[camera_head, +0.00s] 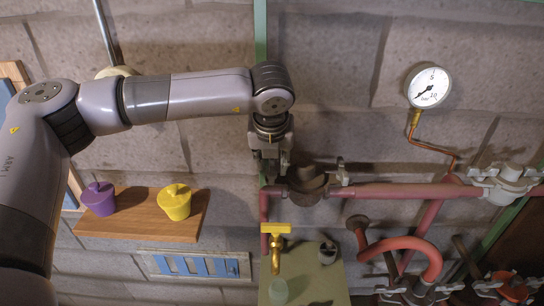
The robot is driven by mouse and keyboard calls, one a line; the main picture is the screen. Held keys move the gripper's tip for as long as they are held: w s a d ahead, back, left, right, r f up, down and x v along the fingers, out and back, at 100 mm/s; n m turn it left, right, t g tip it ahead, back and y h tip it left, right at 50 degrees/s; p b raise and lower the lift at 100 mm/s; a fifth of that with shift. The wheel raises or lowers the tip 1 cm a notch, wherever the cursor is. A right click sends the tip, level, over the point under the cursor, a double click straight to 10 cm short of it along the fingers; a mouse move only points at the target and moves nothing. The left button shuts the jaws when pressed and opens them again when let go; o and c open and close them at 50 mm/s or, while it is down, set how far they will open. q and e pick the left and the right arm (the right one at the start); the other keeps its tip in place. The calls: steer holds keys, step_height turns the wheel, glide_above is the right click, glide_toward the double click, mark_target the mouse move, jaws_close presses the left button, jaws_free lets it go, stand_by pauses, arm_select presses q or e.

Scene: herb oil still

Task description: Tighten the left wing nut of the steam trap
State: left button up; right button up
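The steam trap (307,186) is a dark brown round body set in the pink pipe, right of the picture's middle. A grey wing nut (341,172) stands at its right side. My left gripper (270,176) points down just left of the trap, at the trap's left flange. It covers most of that spot, so the left wing nut is hidden or cannot be told apart from the fingers. Whether the fingers touch or grip anything is too small to tell. My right gripper is not in view.
A yellow tap (275,240) hangs below the gripper, above a pale cup (278,291). A pressure gauge (428,86) is at upper right. A wooden shelf (140,222) at left carries a purple pot (99,199) and a yellow pot (175,203). Pink pipes (400,191) run right.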

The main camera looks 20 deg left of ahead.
arm_select(q)
steer(key=shift+w+a+f, duration=0.1)
steer(key=shift+w+f, duration=0.15)
steer(key=shift+f, duration=0.45)
steer(key=shift+c, duration=0.3)
jaws_close()
